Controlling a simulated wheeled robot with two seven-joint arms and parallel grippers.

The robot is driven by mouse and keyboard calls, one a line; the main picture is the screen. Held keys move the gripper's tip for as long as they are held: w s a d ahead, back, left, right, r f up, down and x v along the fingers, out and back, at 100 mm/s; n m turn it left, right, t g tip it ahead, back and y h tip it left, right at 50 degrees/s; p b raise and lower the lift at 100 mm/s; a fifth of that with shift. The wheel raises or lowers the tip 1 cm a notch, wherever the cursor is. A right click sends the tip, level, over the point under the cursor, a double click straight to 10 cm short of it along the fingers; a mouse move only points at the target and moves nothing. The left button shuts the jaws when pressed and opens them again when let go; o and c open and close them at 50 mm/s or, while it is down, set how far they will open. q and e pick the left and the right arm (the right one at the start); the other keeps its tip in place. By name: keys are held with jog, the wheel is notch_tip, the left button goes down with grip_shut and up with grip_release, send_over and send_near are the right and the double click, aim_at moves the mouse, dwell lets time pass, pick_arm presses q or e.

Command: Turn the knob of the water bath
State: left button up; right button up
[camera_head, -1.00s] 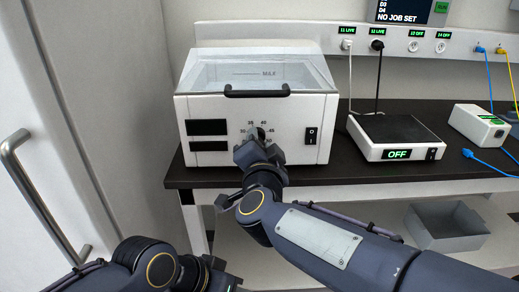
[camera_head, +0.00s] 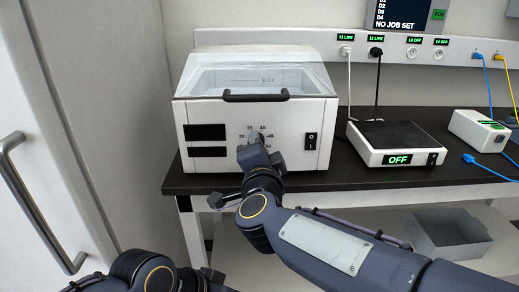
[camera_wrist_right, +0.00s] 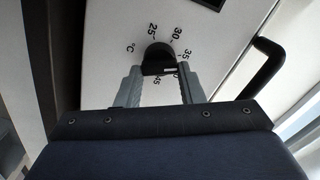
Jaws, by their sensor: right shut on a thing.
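The water bath (camera_head: 290,118) is a white box with a clear lid and a black front handle, standing on the dark bench. Its knob (camera_wrist_right: 157,55) is black and round, with a white mark, inside a printed temperature scale. The scale reads 25, 30 and 35 around the knob in the wrist view; part of it is hidden by the fingers. My right gripper (camera_wrist_right: 160,80) is shut on the knob, one finger on each side. In the head view the right gripper (camera_head: 252,150) covers most of the knob. My left gripper is out of view; only left arm links show.
A black-and-white power switch (camera_head: 311,141) sits right of the dial. A hotplate-like device (camera_head: 395,158) reading OFF stands to the right, with a small white box (camera_head: 478,128) beyond. A grey bin (camera_head: 447,243) is below. A door with a handle (camera_head: 25,205) is at left.

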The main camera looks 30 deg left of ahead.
jog(key=o, duration=1)
jog(key=v, duration=0.8)
jog(key=shift+a, duration=0.1)
jog(key=shift+w, duration=0.1)
